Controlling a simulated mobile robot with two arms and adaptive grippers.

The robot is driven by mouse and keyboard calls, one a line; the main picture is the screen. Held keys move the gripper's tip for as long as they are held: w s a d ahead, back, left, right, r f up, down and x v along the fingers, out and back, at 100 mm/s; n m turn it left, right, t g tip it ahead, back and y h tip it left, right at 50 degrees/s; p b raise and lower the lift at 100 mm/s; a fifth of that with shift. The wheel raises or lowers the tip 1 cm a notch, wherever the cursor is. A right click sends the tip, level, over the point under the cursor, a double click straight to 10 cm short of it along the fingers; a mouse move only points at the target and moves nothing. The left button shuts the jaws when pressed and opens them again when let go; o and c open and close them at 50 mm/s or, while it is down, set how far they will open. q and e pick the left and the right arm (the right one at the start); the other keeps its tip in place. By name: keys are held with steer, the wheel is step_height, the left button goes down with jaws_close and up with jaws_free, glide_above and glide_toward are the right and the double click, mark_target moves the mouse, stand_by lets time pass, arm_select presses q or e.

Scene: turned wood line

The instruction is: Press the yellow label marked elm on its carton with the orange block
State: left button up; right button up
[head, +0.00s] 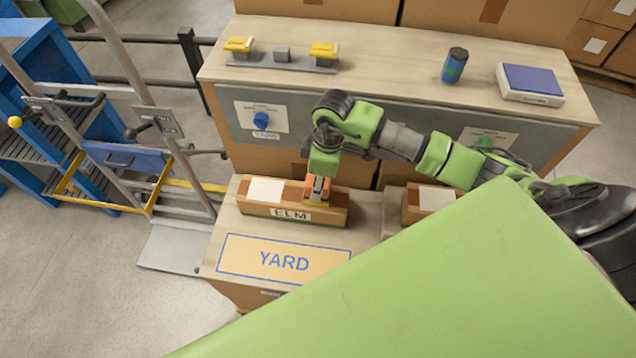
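A brown carton (238,202) with a plate reading ELM (291,215) on its front lies on the near table. My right gripper (318,186), on the arm coming in from the right, points down at the right part of the carton's top. It is shut on the orange block (319,184). A small strip of yellow (316,204) shows just under the block at the carton's top, probably the yellow label; most of it is hidden. I cannot tell whether the block touches it. My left gripper is not in view.
A white label (266,190) is on the carton's left top. A second carton (412,206) lies to the right, partly hidden. A YARD sign (284,260) is in front. The back bench (390,62) holds yellow-topped items, a blue can (454,66) and a blue-topped box (530,84).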

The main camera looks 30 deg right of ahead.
steer(key=shift+r+p, duration=1.7)
steer(key=shift+r, duration=0.45)
